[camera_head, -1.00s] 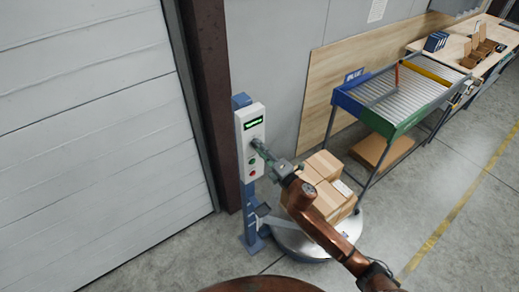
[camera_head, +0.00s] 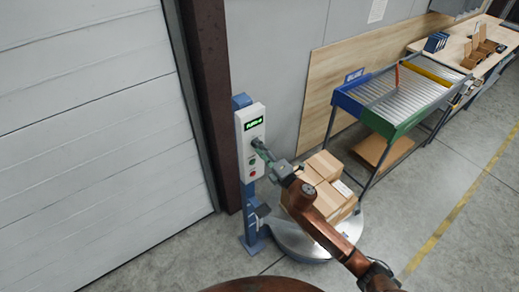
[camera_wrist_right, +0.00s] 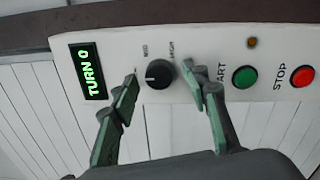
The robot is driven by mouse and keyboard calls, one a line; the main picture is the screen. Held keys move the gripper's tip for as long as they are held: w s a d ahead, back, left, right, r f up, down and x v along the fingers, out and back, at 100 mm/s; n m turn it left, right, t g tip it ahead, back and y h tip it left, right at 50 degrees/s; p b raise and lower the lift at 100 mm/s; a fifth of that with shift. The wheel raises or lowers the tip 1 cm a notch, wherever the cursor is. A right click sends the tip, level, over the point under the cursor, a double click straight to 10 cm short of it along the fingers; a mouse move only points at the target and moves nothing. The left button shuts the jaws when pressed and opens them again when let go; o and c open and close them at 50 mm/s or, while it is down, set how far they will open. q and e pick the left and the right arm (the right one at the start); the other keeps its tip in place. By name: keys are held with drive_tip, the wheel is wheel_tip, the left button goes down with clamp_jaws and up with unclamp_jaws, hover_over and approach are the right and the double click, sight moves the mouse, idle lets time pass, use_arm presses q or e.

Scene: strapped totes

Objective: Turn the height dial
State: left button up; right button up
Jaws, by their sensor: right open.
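The height dial is a black round knob (camera_wrist_right: 160,73) with a pale pointer mark, on a white control panel (camera_wrist_right: 278,54). The panel's green display (camera_wrist_right: 89,70) reads "TURN 0" in the wrist view. My right gripper (camera_wrist_right: 160,79) is open, with one green-grey finger on each side of the dial. Gaps seem to show between both fingers and the knob; contact cannot be told. In the head view my right gripper (camera_head: 260,146) reaches the upright panel (camera_head: 246,171) from the right and hides the dial. My left gripper is not in view.
A green START button (camera_wrist_right: 244,77) and a red STOP button (camera_wrist_right: 302,76) lie right of the dial in the wrist view. Stacked cartons (camera_head: 325,166) stand on a round turntable (camera_head: 350,229) below my right arm. A roller conveyor (camera_head: 404,98) stands behind.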

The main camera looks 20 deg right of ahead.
drive_tip(key=v, duration=1.2)
idle(0.3)
